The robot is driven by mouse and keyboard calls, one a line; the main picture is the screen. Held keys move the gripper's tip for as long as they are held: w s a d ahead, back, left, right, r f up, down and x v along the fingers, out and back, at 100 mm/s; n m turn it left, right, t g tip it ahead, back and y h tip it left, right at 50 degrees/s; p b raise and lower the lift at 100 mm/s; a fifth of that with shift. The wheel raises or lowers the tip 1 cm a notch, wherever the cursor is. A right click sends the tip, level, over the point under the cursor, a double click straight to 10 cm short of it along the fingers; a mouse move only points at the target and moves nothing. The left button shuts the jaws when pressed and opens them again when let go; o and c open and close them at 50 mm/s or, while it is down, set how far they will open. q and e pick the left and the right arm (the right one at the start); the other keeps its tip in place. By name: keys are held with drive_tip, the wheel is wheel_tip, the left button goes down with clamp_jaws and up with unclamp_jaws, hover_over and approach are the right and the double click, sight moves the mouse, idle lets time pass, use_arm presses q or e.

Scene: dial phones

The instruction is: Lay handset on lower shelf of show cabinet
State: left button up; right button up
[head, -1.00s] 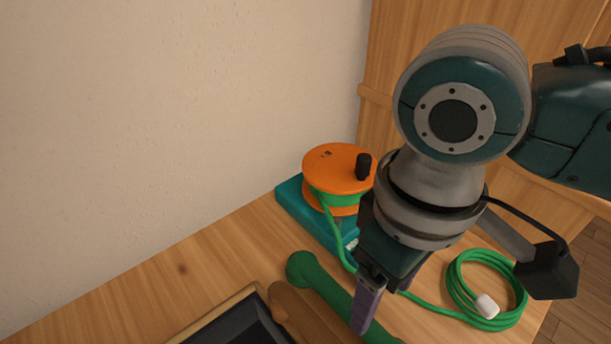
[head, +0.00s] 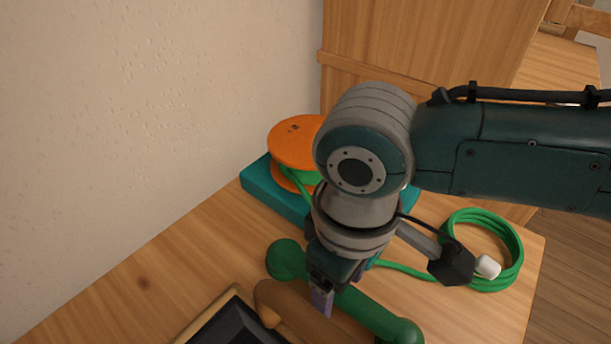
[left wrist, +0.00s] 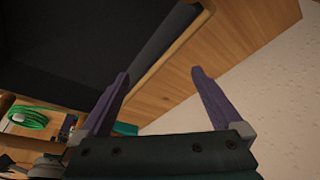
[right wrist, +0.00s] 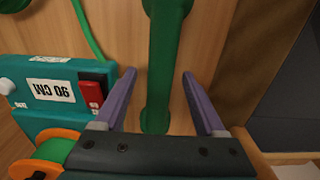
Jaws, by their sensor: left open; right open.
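The green handset (head: 365,312) lies on the wooden table in the head view, partly hidden behind my right gripper (head: 335,292). In the right wrist view the handset (right wrist: 162,70) runs between the two spread purple fingers of my right gripper (right wrist: 157,95), with a gap on either side. That gripper is open and holds nothing. My left gripper (left wrist: 160,85) shows only in the left wrist view, open and empty beside a dark panel and a wooden edge. I cannot tell which wooden piece is the show cabinet; no lower shelf is clearly seen.
A teal base (head: 262,190) with an orange reel (head: 292,143) stands behind the handset. A green cord coil (head: 485,235) with a white plug lies at right. A brown piece (head: 290,305) and a dark framed tray (head: 235,322) lie close in front. Bare table shows at left.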

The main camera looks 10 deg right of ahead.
drive_tip(key=shift+f, duration=0.15)
clamp_jaws()
idle(0.5)
